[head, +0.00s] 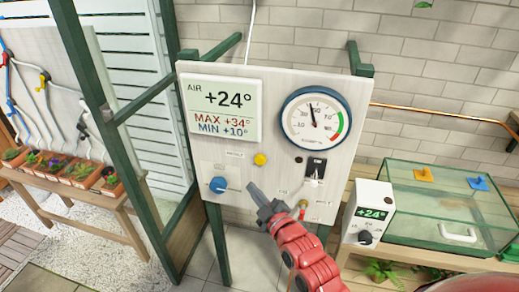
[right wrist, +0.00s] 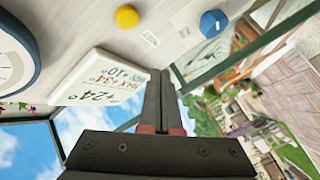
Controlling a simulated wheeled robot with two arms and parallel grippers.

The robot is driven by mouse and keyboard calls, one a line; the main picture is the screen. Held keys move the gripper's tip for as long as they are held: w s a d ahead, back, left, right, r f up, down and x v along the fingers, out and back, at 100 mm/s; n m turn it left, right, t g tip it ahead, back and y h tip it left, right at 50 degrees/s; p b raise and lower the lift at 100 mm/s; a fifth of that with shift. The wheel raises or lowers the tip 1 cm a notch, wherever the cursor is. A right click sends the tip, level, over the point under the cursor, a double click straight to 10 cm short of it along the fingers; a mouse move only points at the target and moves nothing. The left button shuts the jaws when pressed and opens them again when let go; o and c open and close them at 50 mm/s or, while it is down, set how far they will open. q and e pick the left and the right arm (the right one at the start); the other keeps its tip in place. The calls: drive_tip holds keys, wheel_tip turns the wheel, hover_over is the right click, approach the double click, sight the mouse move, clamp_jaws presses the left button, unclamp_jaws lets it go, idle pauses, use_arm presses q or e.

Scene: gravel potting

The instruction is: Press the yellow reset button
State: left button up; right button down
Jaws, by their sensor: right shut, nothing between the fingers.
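The yellow reset button (head: 260,159) is a small round knob on the pale upright panel (head: 262,95), below the display. It also shows near the top of the right wrist view (right wrist: 126,17). My right gripper (head: 252,188), on its red arm, is shut and empty. In the head view its tips appear just below and slightly left of the button. In the right wrist view the shut fingers (right wrist: 160,74) are apart from the button, which lies up and to the left of them. My left gripper is not in view.
The panel also carries an air temperature display (head: 221,108), a round gauge (head: 315,117), a blue dial (head: 218,185) and a black switch (head: 316,168). A glass tank (head: 440,205) and a white controller box (head: 368,213) stand at right. Potted plants (head: 82,173) line a bench at left.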

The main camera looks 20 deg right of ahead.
sight(260, 160)
drive_tip(key=shift+s+a+f+n+g+y, duration=0.1)
drive_tip(key=shift+s+a+n+g+y, duration=0.05)
drive_tip(key=shift+a+n+g+y, duration=0.2)
drive_tip(key=w+d+b, duration=0.1)
drive_tip(key=w, duration=0.1)
drive_tip(key=w+d+b, duration=0.1)
drive_tip(key=w+d, duration=0.1)
drive_tip(key=w, duration=0.1)
drive_tip(key=w+d, duration=0.2)
drive_tip(key=shift+w+b, duration=0.2)
drive_tip(key=shift+b, duration=0.2)
idle(0.6)
idle(1.4)
